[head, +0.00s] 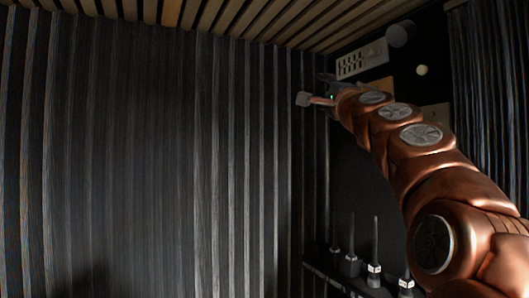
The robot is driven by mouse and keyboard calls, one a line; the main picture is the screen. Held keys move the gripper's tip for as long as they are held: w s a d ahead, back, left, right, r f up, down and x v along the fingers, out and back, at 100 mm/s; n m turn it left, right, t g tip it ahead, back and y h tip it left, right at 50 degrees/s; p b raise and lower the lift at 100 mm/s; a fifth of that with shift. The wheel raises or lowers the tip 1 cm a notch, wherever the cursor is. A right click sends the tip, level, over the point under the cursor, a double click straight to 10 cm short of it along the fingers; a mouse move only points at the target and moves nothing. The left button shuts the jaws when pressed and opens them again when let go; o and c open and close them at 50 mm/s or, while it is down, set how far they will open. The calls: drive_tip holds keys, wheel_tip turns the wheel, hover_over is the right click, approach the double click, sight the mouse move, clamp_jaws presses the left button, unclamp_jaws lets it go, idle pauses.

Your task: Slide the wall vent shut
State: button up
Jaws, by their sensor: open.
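The wall vent (361,61) is a pale grey plate with a row of dark slots, high on the dark wall right of centre. Dark slots show along its left and middle part; I cannot tell how far its slider stands open. My gripper (313,90) is open and empty, at the end of my copper arm. In the picture it is just below and left of the vent, and a gap shows between them. How far it is from the wall in depth is unclear.
A grey cylinder (401,34) and a cream knob (421,70) stick out right of the vent. A tan panel (379,85) is partly hidden behind my arm. Below, a dark rack (335,276) holds several upright stick-like items. Slatted walls and a wooden slat ceiling (200,15) enclose the space.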

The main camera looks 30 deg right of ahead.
sight(368, 52)
drive_tip(key=w+a+f+n+g+y, duration=0.2)
drive_tip(key=w+a+f+n+y, duration=0.1)
drive_tip(key=a+f, duration=0.3)
drive_tip(key=w+a+f+n+g+y, duration=0.2)
drive_tip(key=w+a+f+n+y, duration=0.1)
drive_tip(key=a+f, duration=0.3)
wheel_tip(368, 52, down, 3)
drive_tip(key=shift+a+r+n, duration=0.2)
drive_tip(key=shift+a+n, duration=0.1)
drive_tip(key=s+d+r+m+t+h, duration=0.1)
drive_tip(key=s+d+r+m+h, duration=0.35)
drive_tip(key=d+r, duration=0.3)
drive_tip(key=s+d+r+m+t+h+p, duration=0.1)
drive_tip(key=s+d+r+m+h, duration=0.3)
drive_tip(key=d+r+m+h, duration=0.3)
drive_tip(key=s+d+r+m+t+h, duration=0.1)
drive_tip(key=s+d+r+m+h, duration=0.35)
drive_tip(key=d+r, duration=0.3)
drive_tip(key=shift+n+y, duration=0.4)
drive_tip(key=shift+n, duration=0.1)
drive_tip(key=p+x, duration=0.5)
drive_tip(key=shift+w+d+p, duration=0.1)
drive_tip(key=shift+d+p, duration=0.25)
drive_tip(key=shift+d, duration=0.1)
drive_tip(key=shift+p+x, duration=0.65)
drive_tip(key=shift+x, duration=0.2)
drive_tip(key=shift+f, duration=0.1)
drive_tip(key=shift+c, duration=0.2)
